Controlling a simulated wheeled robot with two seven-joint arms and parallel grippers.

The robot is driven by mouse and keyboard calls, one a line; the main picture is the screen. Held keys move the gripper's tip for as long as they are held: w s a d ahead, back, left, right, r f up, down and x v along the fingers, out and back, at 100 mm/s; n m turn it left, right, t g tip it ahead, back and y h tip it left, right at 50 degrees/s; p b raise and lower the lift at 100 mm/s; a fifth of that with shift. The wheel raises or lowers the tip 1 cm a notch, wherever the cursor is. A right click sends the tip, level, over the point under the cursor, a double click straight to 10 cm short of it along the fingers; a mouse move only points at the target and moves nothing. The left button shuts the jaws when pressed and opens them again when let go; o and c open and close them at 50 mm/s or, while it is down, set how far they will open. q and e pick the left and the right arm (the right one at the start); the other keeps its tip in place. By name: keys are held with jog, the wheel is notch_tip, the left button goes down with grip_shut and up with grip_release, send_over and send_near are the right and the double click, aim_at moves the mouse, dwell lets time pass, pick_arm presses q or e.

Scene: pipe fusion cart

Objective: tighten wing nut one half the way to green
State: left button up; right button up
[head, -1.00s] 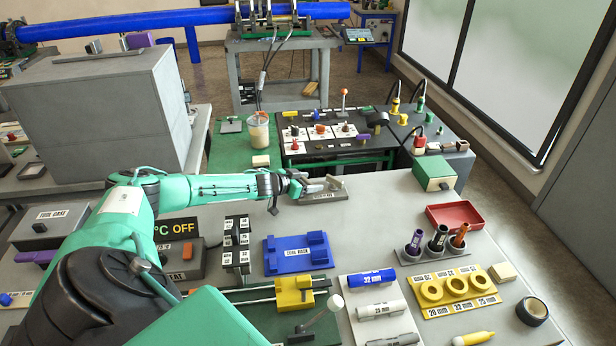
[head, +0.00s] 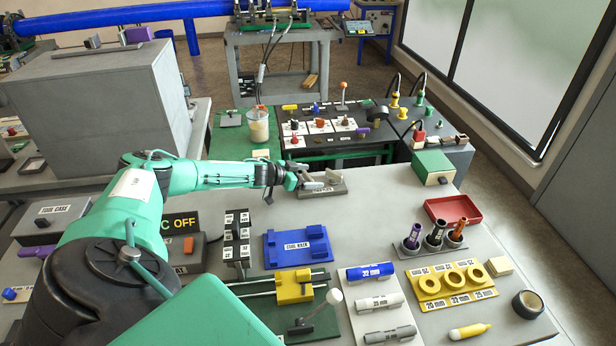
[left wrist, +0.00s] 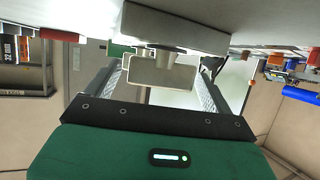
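A small grey fixture (head: 328,190) with a raised grey part sits on the back edge of the grey table, in the middle of the head view. My left gripper (head: 302,181) reaches it from the left, level with its raised part. In the left wrist view, a flat grey wing-shaped piece (left wrist: 162,72) on a short stem joins a grey block (left wrist: 178,27). It lies between the two spread fingers of my left gripper (left wrist: 160,88). The fingers look apart from it, but contact is hard to judge. No green mark shows clearly on it. My right gripper is not seen.
A blue tool rack (head: 284,247) and a yellow clamp block (head: 295,286) stand in front of the arm. A green-topped box (head: 433,167) and a red tray (head: 453,210) are to the right. The table between fixture and red tray is clear.

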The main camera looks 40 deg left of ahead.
pick_arm(q)
jog(key=shift+s+a, duration=0.1)
jog(key=shift+s, duration=0.05)
jog(key=shift+s+a+r, duration=0.1)
jog(key=shift+s+a, duration=0.05)
jog(key=shift+s, duration=0.05)
jog(key=b+v, duration=0.3)
jog(key=v, duration=1)
jog(key=shift+r, duration=0.15)
